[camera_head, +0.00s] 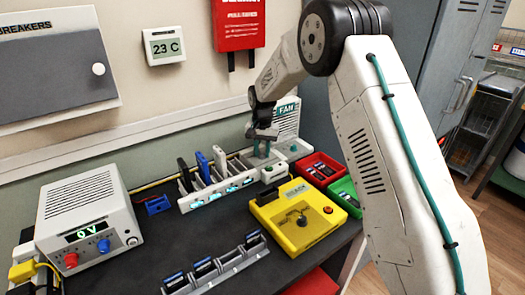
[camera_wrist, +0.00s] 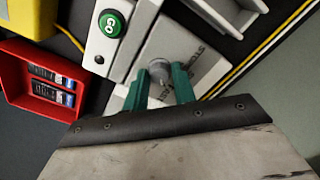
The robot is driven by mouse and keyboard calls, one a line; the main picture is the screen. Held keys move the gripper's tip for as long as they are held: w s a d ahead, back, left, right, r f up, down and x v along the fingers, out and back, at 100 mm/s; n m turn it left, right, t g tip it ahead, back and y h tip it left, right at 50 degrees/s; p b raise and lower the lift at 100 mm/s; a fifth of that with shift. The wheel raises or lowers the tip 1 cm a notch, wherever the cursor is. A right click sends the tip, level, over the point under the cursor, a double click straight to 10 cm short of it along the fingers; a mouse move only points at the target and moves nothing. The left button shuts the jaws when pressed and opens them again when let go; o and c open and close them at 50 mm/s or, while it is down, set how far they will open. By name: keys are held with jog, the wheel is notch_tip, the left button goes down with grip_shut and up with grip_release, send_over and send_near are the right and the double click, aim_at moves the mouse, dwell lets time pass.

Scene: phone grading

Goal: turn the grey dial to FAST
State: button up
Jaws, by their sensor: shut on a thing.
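The grey dial (camera_wrist: 158,68) shows in the wrist view as a round knob on a light plate (camera_wrist: 190,55). My gripper (camera_wrist: 161,84) has its two teal fingers on either side of the dial and is shut on it. Dark lettering on the plate is upside down and partly covered by the fingers, so I cannot read the dial's setting. In the head view my gripper (camera_head: 263,148) is down at the white unit by the FAN panel (camera_head: 287,118), at the back right of the bench. The dial itself is hidden there.
A green GO button (camera_wrist: 113,22) is close to the dial. A red bin (camera_head: 311,157) and a green bin (camera_head: 336,184) are to the right. A yellow tester (camera_head: 280,233) stands in front. A white rack (camera_head: 190,201) holding upright phones is to the left.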

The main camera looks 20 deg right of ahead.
aim_at(262, 153)
jog(key=o, duration=1)
notch_tip(262, 153, up, 8)
jog(key=shift+f, duration=0.1)
